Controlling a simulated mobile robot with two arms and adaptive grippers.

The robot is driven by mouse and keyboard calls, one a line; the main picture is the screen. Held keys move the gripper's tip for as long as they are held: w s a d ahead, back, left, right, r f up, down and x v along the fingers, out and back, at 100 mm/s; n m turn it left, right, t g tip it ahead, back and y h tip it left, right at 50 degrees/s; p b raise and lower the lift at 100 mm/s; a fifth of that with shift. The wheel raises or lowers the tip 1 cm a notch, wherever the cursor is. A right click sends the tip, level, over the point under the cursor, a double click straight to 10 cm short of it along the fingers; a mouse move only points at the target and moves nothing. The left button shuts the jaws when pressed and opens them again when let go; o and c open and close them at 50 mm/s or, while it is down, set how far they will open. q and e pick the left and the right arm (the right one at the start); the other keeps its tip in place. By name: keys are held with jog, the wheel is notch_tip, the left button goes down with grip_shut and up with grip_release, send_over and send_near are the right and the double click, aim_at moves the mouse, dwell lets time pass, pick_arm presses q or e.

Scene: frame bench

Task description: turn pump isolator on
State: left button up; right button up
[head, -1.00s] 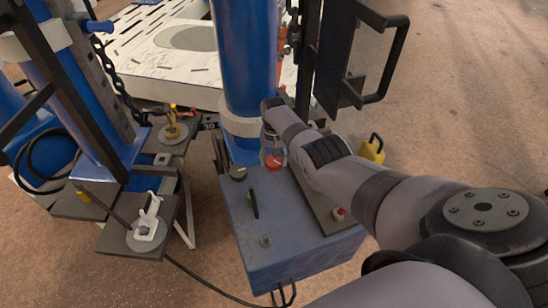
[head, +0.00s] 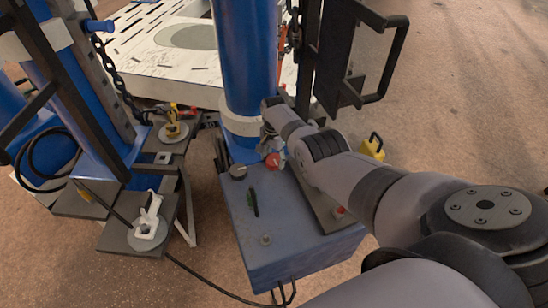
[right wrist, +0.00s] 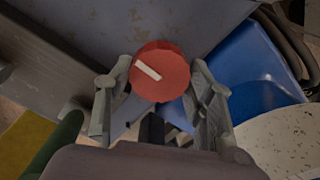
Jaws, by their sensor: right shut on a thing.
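The pump isolator appears to be the red round knob (head: 274,160) with a white pointer mark, on top of the blue box (head: 285,245). In the right wrist view the red knob (right wrist: 163,82) fills the space between my fingers, and its white bar lies slanted, upper left to lower right. My right gripper (head: 271,152) is at the knob from above, its fingers on either side, shut on it. The gripper partly hides the knob in the head view. My left gripper is not in view.
A blue column (head: 247,60) stands right behind. A yellow padlock (head: 372,147) is on the right. A black handle (head: 395,60) juts out above.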

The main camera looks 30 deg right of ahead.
aim_at(274, 160)
dwell(0.3)
jog(key=o, duration=1.2)
jog(key=shift+c, duration=0.2)
jog(key=shift+r, duration=0.1)
notch_tip(274, 160, up, 12)
dwell(0.3)
